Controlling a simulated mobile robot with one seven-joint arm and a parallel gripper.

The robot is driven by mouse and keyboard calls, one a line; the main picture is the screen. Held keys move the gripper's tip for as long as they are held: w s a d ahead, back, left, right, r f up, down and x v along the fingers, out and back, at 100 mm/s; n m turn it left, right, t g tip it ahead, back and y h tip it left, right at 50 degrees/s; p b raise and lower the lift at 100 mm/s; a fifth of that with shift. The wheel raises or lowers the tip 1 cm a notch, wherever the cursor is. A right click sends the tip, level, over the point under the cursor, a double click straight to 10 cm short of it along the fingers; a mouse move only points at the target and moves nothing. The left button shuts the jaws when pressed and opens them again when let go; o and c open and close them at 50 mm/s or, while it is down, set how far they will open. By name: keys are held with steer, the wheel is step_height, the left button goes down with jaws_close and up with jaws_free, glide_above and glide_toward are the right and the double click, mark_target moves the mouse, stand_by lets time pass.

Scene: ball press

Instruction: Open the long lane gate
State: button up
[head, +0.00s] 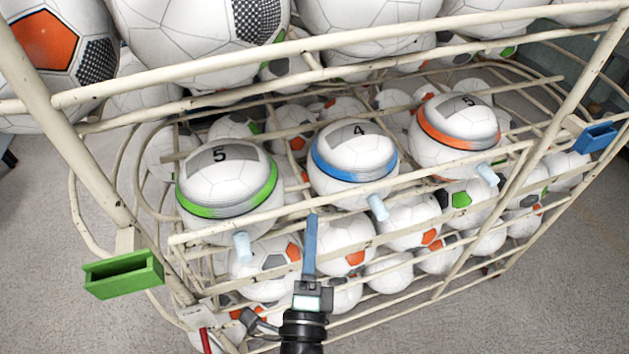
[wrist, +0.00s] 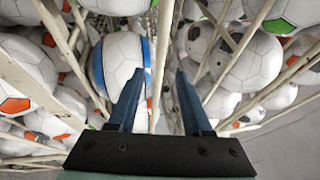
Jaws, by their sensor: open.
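The white wire rack (head: 440,285) holds balls in lanes behind its front rails. Three striped balls sit in front: a green-striped ball (head: 222,180) marked 5, a blue-striped ball (head: 354,163) marked 4, and an orange-striped ball (head: 455,133) marked 5. Light-blue pegs (head: 377,208) hang at the front rail below them. I cannot tell which part is the long lane gate. My gripper (head: 311,218) is at the front rail, below and left of the blue-striped ball. In the wrist view its blue fingers (wrist: 159,74) are apart and nothing is clearly held; the blue-striped ball (wrist: 122,68) is left of them.
A green bracket (head: 124,273) is on the rack's left side and a blue bracket (head: 595,137) on its right. A red handle (head: 205,341) is at the lower left. Slanting rails cross above and around my gripper. Grey floor (head: 570,300) is clear at the right.

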steer(key=x, duration=0.9)
steer(key=shift+w, duration=0.25)
jaws_close()
stand_by(1.0)
